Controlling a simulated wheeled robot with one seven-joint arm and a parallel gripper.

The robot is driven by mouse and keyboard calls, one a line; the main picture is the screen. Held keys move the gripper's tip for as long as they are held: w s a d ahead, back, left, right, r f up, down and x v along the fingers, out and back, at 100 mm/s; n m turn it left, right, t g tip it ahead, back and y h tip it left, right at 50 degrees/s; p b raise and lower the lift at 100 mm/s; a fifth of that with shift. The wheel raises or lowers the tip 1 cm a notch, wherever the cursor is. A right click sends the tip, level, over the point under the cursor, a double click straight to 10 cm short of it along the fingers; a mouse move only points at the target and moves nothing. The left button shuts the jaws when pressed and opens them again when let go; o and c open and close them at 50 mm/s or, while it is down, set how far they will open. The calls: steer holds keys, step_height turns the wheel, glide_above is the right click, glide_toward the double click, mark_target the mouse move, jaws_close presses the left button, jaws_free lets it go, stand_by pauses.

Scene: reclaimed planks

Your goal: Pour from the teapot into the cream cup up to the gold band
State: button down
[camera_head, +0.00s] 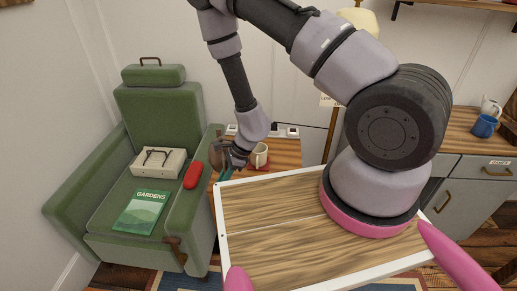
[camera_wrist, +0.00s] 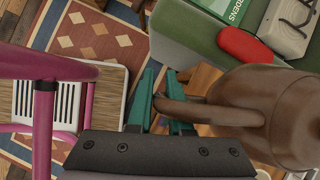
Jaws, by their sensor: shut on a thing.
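The brown teapot (camera_wrist: 275,105) fills the right side of the wrist view, with its handle between the teal fingers of my gripper (camera_wrist: 160,100). My gripper is shut on that handle. In the head view my gripper (camera_head: 230,170) is at the left edge of the small wooden side table (camera_head: 286,150), and the teapot (camera_head: 217,153) is a small dark shape partly hidden by my wrist. The cream cup (camera_head: 260,158) stands upright on the side table, just right of my gripper. Its gold band and the inside level are too small to make out.
A green armchair (camera_head: 160,105) at the left holds a red case (camera_head: 193,175), a gardens book (camera_head: 140,212) and a pale box (camera_head: 158,163). A power strip (camera_head: 281,131) lies behind the cup. A blue mug (camera_head: 484,126) and a white jug (camera_head: 490,105) stand on the right cabinet.

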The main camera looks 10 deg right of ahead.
steer(key=s+d+f+m+t, duration=0.2)
steer(key=s+d+f+m, duration=0.1)
steer(key=d+f, duration=0.3)
steer(key=shift+s+d+f+m, duration=0.25)
steer(key=shift+s+d+m, duration=0.05)
steer(key=shift+d+m, duration=0.45)
step_height(320, 180, up, 6)
steer(key=w+g, duration=0.2)
steer(key=g, duration=0.1)
steer(key=shift+d+r+y+p, duration=0.25)
steer(key=shift+d+y+p, duration=0.1)
steer(key=shift+y+p, duration=0.1)
steer(key=shift+w+d+r+m+g+p, duration=0.2)
steer(key=shift+w+r+g+p, duration=0.15)
steer(key=shift+r+p, duration=0.25)
steer(key=shift+w+d+r+m+g+p, duration=0.15)
steer(key=shift+w+r+g+p, duration=0.15)
steer(key=shift+r+p, duration=0.3)
steer(key=shift+w+r+y+p, duration=0.3)
steer(key=shift+r+p, duration=0.15)
steer(key=shift+p, duration=0.3)
steer(key=shift+w+d+r+g+p, duration=0.1)
steer(key=shift+w+r+g+p, duration=0.2)
steer(key=shift+p, duration=1.1)
